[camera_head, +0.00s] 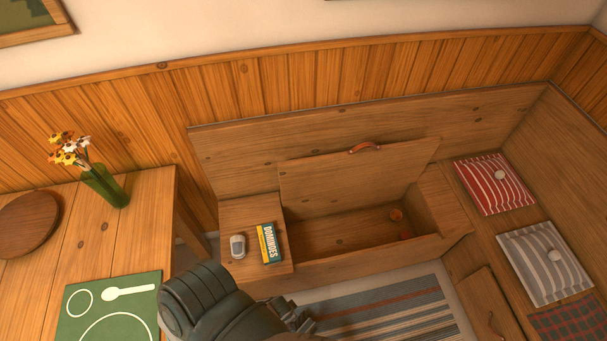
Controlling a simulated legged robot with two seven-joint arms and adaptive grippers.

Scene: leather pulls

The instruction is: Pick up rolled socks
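A small rounded grey and white bundle (238,246), which looks like the rolled socks, lies on the closed left part of the wooden bench seat. It is just left of a dominoes box. My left arm comes in at the bottom, and its dark gripper (300,318) is in front of the bench, below and to the right of the bundle and apart from it. The fingers are partly hidden by the arm and cut off low in the picture, so their opening is unclear. My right gripper is out of view.
The dominoes box (269,243) lies beside the bundle. The bench lid (355,180) with a leather pull (365,148) stands open; the compartment holds small orange-red items (397,215). A table (150,215) with a flower vase (105,185) is at left. Cushions (494,183) lie at right.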

